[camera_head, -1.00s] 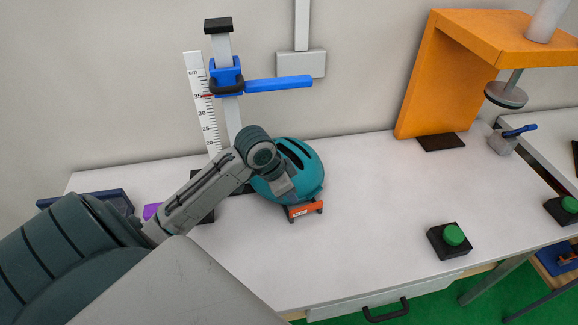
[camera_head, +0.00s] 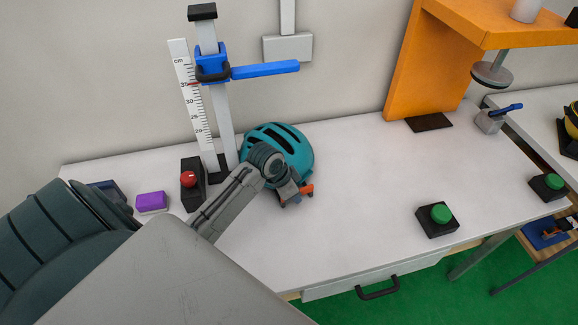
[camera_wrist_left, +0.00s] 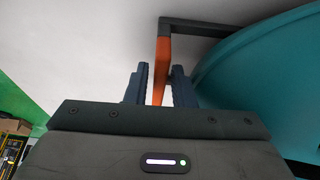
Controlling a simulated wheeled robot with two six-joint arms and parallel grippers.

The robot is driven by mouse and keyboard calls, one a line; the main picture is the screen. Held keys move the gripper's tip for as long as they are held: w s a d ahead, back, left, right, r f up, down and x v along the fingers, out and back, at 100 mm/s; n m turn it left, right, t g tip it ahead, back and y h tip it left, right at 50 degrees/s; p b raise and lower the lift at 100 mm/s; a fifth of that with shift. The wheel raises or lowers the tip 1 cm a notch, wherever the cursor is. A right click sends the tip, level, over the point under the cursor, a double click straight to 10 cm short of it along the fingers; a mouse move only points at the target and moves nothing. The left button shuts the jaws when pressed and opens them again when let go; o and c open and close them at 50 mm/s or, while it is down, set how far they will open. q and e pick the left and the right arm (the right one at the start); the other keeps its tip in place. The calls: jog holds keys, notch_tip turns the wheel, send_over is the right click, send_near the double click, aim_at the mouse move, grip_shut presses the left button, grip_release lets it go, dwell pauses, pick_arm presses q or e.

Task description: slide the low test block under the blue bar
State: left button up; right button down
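The blue bar (camera_head: 265,70) sticks out to the right from a post with a ruler beside it, high above the table. A low purple block (camera_head: 151,202) lies on the table to the left of the post; no label shows whether it is the low test block. My left gripper (camera_head: 297,194) is beside the teal helmet (camera_head: 290,143), at a small orange part (camera_head: 307,190). In the left wrist view, its two fingers stand on either side of an orange strip (camera_wrist_left: 161,70) joined to a dark frame, with narrow gaps visible. My right gripper is out of view.
A black box with a red button (camera_head: 188,179) stands between the purple block and the post. A dark blue tray (camera_head: 108,188) is at the left. A green button (camera_head: 441,213) is at the front right. An orange stand (camera_head: 425,70) rises behind.

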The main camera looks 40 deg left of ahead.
pick_arm(q)
jog(key=shift+f, duration=0.1)
grip_shut()
dwell(1.5)
